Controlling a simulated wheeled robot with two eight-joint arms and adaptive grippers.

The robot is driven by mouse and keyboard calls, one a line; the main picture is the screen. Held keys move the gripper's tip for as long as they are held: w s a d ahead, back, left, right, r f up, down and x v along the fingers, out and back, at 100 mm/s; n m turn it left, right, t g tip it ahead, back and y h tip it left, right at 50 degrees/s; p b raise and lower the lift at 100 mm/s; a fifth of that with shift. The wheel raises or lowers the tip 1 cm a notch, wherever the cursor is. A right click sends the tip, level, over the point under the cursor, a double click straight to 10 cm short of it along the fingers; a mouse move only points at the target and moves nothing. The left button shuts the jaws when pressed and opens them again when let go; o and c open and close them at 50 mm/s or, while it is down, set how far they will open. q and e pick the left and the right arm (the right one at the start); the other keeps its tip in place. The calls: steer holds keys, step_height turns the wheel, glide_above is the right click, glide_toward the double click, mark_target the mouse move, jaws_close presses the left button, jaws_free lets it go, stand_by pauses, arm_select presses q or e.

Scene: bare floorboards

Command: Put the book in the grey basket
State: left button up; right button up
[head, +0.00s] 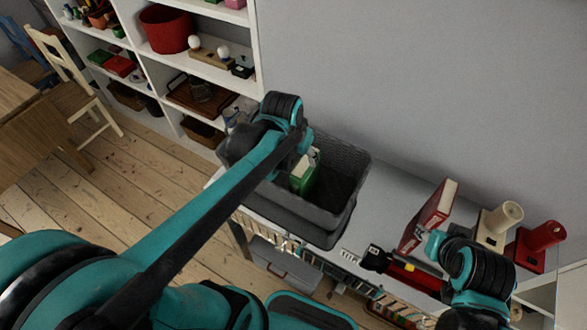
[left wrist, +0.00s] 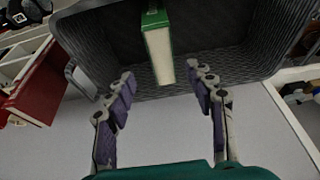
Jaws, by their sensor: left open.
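The grey basket (head: 345,170) stands on top of a low white unit against the wall; its dark inside and rim fill the upper left wrist view (left wrist: 240,70). A green book (head: 306,180) with pale pages stands in the basket, partly behind my wrist; it also shows in the left wrist view (left wrist: 158,52). My left gripper (left wrist: 160,74) is open at the basket, its fingers apart on either side of the book's near end, seemingly not touching it. A red book (head: 430,215) stands to the right of the basket. My right wrist is beside it; its fingers are not distinguishable.
Cream (head: 498,222) and red (head: 540,238) bookend-like objects stand right of the red book. A tall white shelf (head: 258,40) with assorted items rises behind and left of the basket. Bare floorboards (head: 100,190) lie left, with a wooden chair (head: 65,75) and table.

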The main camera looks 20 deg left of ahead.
arm_select(q)
steer(key=s+r+n+t, duration=0.1)
steer(key=s+t, duration=0.2)
steer(key=s, duration=0.8)
steer(key=shift+d+r, duration=0.2)
steer(key=shift+r, duration=0.1)
